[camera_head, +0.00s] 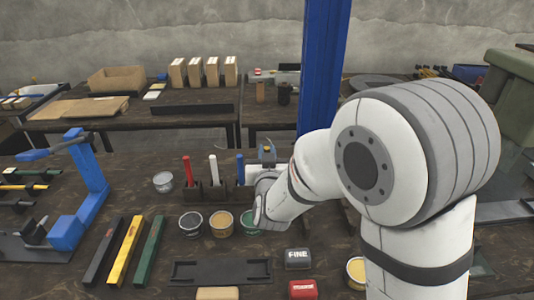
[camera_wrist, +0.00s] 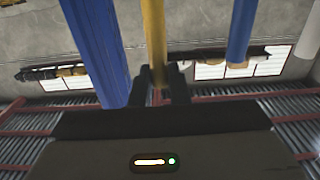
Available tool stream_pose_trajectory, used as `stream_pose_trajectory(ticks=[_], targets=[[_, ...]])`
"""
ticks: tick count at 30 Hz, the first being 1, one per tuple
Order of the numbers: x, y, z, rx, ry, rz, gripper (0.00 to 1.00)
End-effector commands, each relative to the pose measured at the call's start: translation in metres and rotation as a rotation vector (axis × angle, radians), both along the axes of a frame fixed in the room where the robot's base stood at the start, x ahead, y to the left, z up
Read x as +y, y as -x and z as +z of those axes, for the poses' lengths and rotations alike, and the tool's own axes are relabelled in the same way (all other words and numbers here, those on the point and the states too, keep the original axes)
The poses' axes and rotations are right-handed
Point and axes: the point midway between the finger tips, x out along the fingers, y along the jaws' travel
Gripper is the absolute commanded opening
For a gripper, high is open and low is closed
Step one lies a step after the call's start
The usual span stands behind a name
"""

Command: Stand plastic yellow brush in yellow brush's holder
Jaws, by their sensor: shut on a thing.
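The yellow brush (camera_wrist: 154,35) runs up from between the fingers of my gripper (camera_wrist: 164,75) in the wrist view, and my gripper is shut on it. In the head view my gripper (camera_head: 266,180) is beside the right end of a dark brush rack (camera_head: 215,193), and a small yellow part (camera_head: 267,149) shows above it. A red brush (camera_head: 187,170), a white brush (camera_head: 213,170) and a blue brush (camera_head: 240,168) stand upright in the rack. The brush's lower end and any holder under my gripper are hidden by my arm, so I cannot tell whether they touch.
Open tins, including a green one (camera_head: 249,220), a tan one (camera_head: 221,224) and a dark one (camera_head: 191,223), stand just before the rack. A blue post (camera_head: 323,70) rises close behind my gripper. A black tray (camera_head: 221,271) and coloured bars (camera_head: 124,250) lie nearer the front.

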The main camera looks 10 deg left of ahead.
Motion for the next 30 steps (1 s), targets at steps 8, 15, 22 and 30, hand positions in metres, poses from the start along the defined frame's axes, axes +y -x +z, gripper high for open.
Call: stream_pose_trajectory(ticks=[8,15,22,30], targets=[[0.000,0.000,-0.005,0.000,0.000,0.000,0.00],[0.000,0.000,-0.009,0.000,0.000,0.000,0.00],[0.000,0.000,-0.013,0.000,0.000,0.000,0.00],[0.000,0.000,-0.017,0.000,0.000,0.000,0.00]])
